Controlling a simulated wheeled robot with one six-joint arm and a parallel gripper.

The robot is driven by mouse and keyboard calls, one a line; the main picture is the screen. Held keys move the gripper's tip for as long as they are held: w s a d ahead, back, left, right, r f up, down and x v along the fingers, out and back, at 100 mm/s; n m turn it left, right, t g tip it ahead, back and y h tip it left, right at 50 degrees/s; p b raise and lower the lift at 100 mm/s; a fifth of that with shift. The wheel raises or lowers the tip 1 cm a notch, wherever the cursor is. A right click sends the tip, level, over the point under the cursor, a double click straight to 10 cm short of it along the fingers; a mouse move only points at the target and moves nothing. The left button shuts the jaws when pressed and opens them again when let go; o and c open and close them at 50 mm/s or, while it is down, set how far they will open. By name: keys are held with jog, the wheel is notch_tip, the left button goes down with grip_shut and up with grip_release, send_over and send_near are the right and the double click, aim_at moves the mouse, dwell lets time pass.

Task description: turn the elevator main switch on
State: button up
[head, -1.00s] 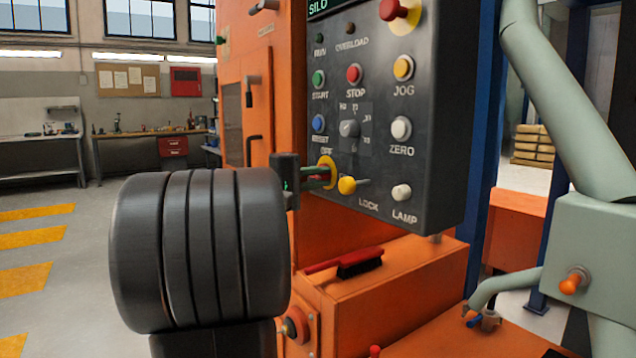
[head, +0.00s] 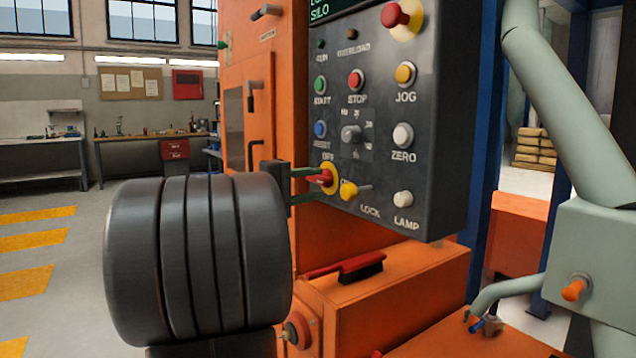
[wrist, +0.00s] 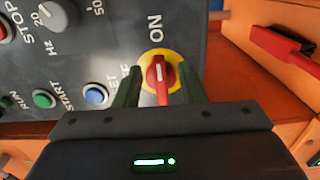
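The main switch (head: 326,178) is a red handle on a round yellow plate, low on the dark control panel (head: 440,150). An OFF label sits above it and an ON label to its right. In the wrist view the red handle (wrist: 160,79) lies along the line toward the ON label (wrist: 155,28). My gripper (head: 314,178) is in front of the switch. In the wrist view its two green fingers (wrist: 159,88) stand apart on either side of the handle, with yellow plate showing between. Part of the OFF label is hidden by a finger there.
A yellow lock piece (head: 348,191) with a grey pin sits just right of the switch. Buttons and a grey knob (head: 351,134) are above. A red-handled brush (head: 350,268) lies on the orange ledge below.

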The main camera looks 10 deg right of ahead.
aim_at(321, 179)
jog(key=p+v, duration=0.2)
jog(key=v, duration=0.9)
jog(key=shift+a, duration=0.2)
jog(key=b+x, duration=0.2)
jog(key=x, duration=1.1)
jog(key=shift+d+b, duration=0.4)
jog(key=shift+a, duration=0.1)
